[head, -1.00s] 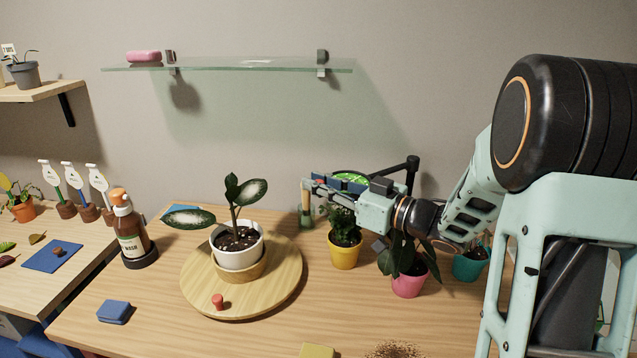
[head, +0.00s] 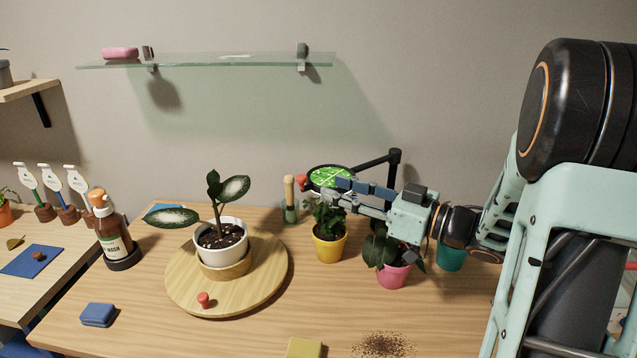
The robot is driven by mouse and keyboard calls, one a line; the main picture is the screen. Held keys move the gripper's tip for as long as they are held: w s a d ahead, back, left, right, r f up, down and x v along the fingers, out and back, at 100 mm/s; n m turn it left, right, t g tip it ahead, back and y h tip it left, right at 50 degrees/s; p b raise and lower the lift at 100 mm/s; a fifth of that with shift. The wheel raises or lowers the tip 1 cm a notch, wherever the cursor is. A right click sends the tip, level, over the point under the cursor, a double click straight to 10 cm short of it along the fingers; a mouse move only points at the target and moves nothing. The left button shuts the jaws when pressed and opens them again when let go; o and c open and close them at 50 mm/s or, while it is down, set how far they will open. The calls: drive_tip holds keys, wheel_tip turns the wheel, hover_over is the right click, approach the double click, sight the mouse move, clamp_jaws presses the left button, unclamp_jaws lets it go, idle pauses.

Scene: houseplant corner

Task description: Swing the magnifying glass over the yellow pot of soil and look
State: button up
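The magnifying glass (head: 328,178) is a round lens with a dark rim and a red knob (head: 302,181) at its left, on a black jointed arm (head: 380,160). Green shows through the lens. In the picture the lens sits above the yellow pot (head: 330,248), which holds a leafy green plant; leaves hide most of its soil. My gripper (head: 336,191) reaches in from the right, its fingers in front of the lens's lower right edge. The fingers look spread, with nothing between them. The knob is clear of them. Whether a finger touches the rim is unclear.
A pink pot (head: 394,275) stands below my gripper, with a teal pot (head: 451,258) behind it. A white-potted plant (head: 221,243) stands on a round wooden board (head: 262,283) at left. Spilled soil (head: 383,345) lies in front. The front middle of the table is mostly clear.

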drive_tip(key=shift+v, duration=1.25)
drive_tip(key=shift+w+a, duration=0.1)
drive_tip(key=shift+c, duration=0.2)
idle(1.3)
